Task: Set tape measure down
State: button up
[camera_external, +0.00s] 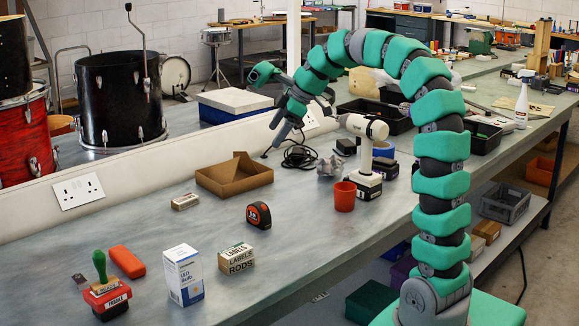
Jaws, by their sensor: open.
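The tape measure (258,215), orange and black, sits on the grey bench top (215,230) near the middle. It stands apart from the things around it. My gripper (279,126) is open, above and behind the tape measure toward the back of the bench. Nothing shows between its fingers, which point down. The gripper is clear of the tape measure.
An open cardboard box (234,177) lies behind the tape measure. A LED bulb box (183,275), a labels box (236,259) and a stamp (105,291) stand in front.

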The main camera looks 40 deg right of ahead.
jog(key=s+a+r+m+t+h, duration=0.1)
jog(key=s+r+m+t, duration=0.2)
jog(key=r, duration=0.7)
jog(key=s+a+r+m+t+h, duration=0.1)
jog(key=s+r+m+t, duration=0.2)
jog(key=r, duration=0.7)
jog(key=s+a+r+m+t+h, duration=0.1)
jog(key=s+r+m+t+h, duration=0.1)
jog(key=r, duration=0.9)
jog(key=s+m+t, duration=0.1)
jog(key=m+t, duration=0.1)
jog(key=shift+s+m, duration=0.3)
jog(key=shift+s, duration=0.1)
